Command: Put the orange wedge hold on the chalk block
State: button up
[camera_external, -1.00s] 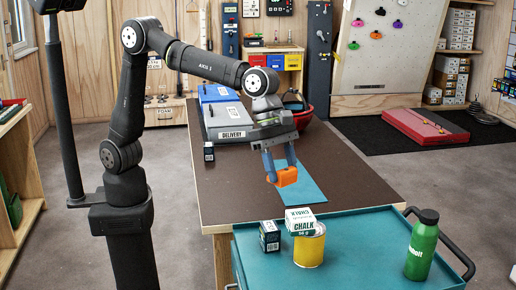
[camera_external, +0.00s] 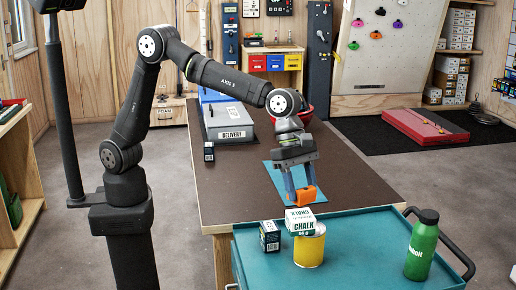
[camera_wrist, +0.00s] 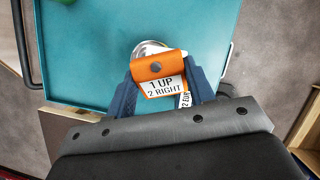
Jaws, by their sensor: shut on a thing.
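The orange wedge hold (camera_external: 305,196) is between the fingers of my gripper (camera_external: 301,190), which is shut on it. In the wrist view the hold (camera_wrist: 157,67) shows a bolt hole and a white label reading "1 UP 2 RIGHT". The white chalk block (camera_external: 300,221) rests on top of a yellow can (camera_external: 310,249) on the teal cart. In the external view the hold is just above and slightly right of the block, and the gap cannot be judged exactly.
The teal cart top (camera_external: 355,255) also carries a small dark box (camera_external: 269,236) left of the can and a green bottle (camera_external: 421,246) at right. The brown table (camera_external: 240,190) behind holds a blue mat (camera_external: 277,178), a grey delivery case (camera_external: 228,124) and a red bowl (camera_external: 306,111).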

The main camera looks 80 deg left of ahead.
aim_at(301, 198)
jog(key=shift+w+f, duration=0.1)
jog(key=shift+f, duration=1.95)
jog(key=o, duration=1)
jog(key=shift+f, duration=0.15)
jog(key=shift+c, duration=0.2)
jog(key=shift+a+r, duration=0.1)
jog(key=shift+r, duration=0.35)
jog(key=v, duration=1.1)
jog(key=shift+a, duration=0.25)
jog(key=shift+r, duration=0.15)
